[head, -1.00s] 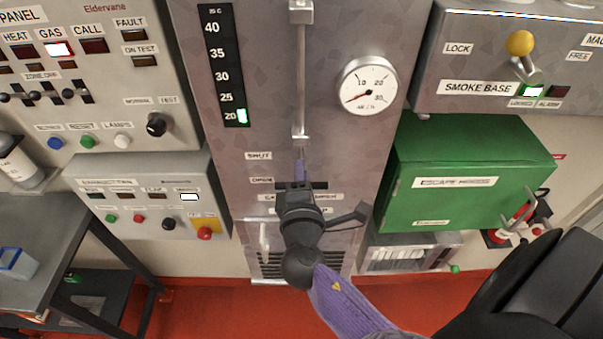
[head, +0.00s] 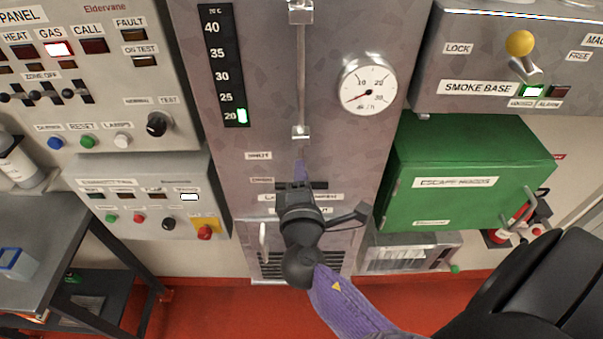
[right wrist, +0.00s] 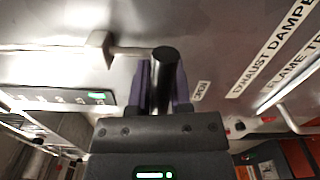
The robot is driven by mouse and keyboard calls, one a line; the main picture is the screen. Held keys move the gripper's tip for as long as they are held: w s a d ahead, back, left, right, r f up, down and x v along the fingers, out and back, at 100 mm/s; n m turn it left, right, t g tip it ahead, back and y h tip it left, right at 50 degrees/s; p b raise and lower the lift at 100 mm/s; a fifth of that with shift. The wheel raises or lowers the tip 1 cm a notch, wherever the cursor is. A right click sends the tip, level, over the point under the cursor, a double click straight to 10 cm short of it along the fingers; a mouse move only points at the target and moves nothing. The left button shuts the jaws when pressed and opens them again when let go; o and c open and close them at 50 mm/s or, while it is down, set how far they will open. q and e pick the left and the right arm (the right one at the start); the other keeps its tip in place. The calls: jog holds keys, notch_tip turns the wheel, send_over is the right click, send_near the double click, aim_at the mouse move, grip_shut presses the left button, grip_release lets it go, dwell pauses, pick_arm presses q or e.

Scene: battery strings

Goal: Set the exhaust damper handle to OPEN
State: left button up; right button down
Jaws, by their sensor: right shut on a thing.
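The exhaust damper handle shows in the right wrist view as a dark round-ended grip (right wrist: 164,56) on a metal rod. My right gripper (right wrist: 160,88) is shut on it, with a purple finger on each side. In the head view my right gripper (head: 299,172) hides the handle. The vertical metal rod (head: 301,85) runs down the grey panel towards it. The SHUT label (head: 258,155) and, below it, the OPEN label (head: 262,180) are left of the fingers. The handle's exact setting is hidden. My left gripper is not in view.
A round gauge (head: 367,86) is on the panel at upper right. A green escape hoods box (head: 465,175) juts out to the right. A vent grille (head: 290,265) is below.

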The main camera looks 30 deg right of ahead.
notch_tip(320, 180, down, 8)
jog(key=b, duration=0.7)
jog(key=c, duration=0.7)
grip_release()
jog(key=shift+s, duration=0.1)
jog(key=shift+o, duration=0.5)
jog(key=shift+r, duration=0.2)
